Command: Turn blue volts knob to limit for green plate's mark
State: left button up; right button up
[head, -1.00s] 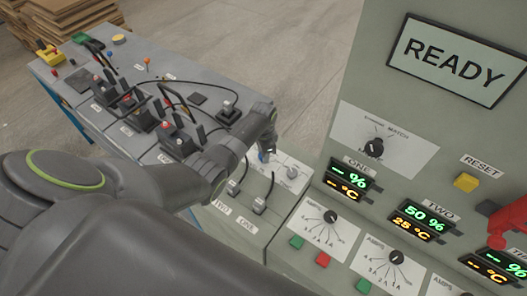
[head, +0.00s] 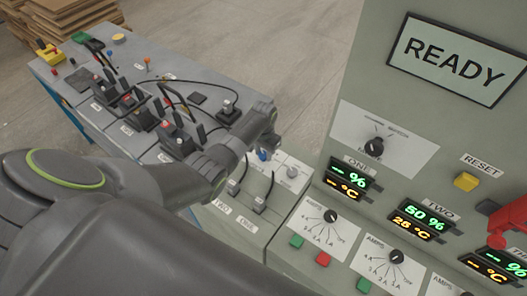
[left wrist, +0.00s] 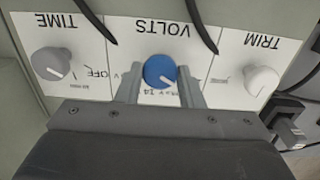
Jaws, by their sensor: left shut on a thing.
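The blue volts knob (left wrist: 160,72) sits on a white panel under the upside-down word VOLTS in the left wrist view. It also shows in the head view (head: 263,155). Its pale pointer line points to the lower right in the wrist view. My left gripper (left wrist: 160,92) is shut on the knob, one finger at each side. The scale marks below the knob are partly hidden by the gripper. A small green item (head: 80,37) lies at the bench's far end; I cannot tell if it is the green plate. My right gripper is not in view.
A grey TIME knob (left wrist: 51,65) and a white TRIM knob (left wrist: 262,81) flank the volts knob. Black cables hang close by. A tall cabinet with a READY screen (head: 458,60) stands on the right. Battery posts and cables crowd the bench (head: 165,72).

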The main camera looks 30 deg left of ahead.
aim_at(263, 154)
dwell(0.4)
pick_arm(q)
jog(key=o, duration=1)
notch_tip(263, 154, up, 18)
jog(key=b, duration=0.1)
jog(key=shift+f, duration=0.25)
